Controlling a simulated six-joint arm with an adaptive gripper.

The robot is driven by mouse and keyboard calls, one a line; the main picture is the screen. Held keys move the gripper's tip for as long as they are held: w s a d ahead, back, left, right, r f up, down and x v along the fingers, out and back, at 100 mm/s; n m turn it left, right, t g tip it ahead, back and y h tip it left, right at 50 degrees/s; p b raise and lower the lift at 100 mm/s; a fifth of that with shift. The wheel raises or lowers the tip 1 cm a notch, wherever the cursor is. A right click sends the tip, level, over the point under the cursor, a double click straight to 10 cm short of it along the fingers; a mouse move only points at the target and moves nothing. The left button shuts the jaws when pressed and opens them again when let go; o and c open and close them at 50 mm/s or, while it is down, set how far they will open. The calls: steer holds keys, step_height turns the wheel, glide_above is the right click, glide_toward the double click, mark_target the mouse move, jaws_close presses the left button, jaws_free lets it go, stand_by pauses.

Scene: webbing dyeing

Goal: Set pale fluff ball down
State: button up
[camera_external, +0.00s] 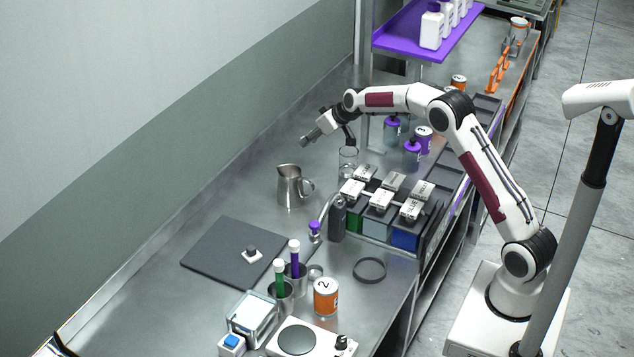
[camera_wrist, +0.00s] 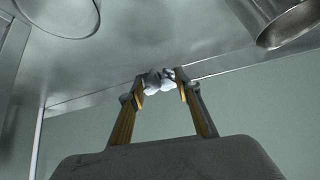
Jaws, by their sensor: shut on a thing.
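My gripper (camera_wrist: 160,80) is shut on the pale fluff ball (camera_wrist: 157,87), whose white tufts show between the two fingertips in the wrist view. In the external view my gripper (camera_external: 306,141) is held above the steel bench, behind the metal pitcher and left of a glass beaker. The fluff ball cannot be made out in the external view. Its height above the bench is hard to tell.
The metal pitcher (camera_external: 289,187) and glass beaker (camera_external: 348,163) stand nearby on the bench. Labelled containers (camera_external: 378,203) fill a rack to the right. A dark mat (camera_external: 218,250) lies in front, with a small pale block on it. Bare bench extends along the wall.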

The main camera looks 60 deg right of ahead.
steer(key=shift+s+a+r, duration=0.15)
steer(key=shift+a, duration=0.2)
steer(key=shift+s+a+r, duration=0.1)
steer(key=shift+a, duration=0.25)
steer(key=s+a+r+n, duration=0.1)
steer(key=s+a, duration=0.7)
steer(key=a, duration=0.1)
steer(key=s+a+r+n+y, duration=0.1)
steer(key=s+a+r, duration=0.1)
steer(key=s+a, duration=0.5)
steer(key=shift+s+a+r+y, duration=0.3)
steer(key=shift+s+a, duration=0.05)
steer(key=shift+a, duration=0.75)
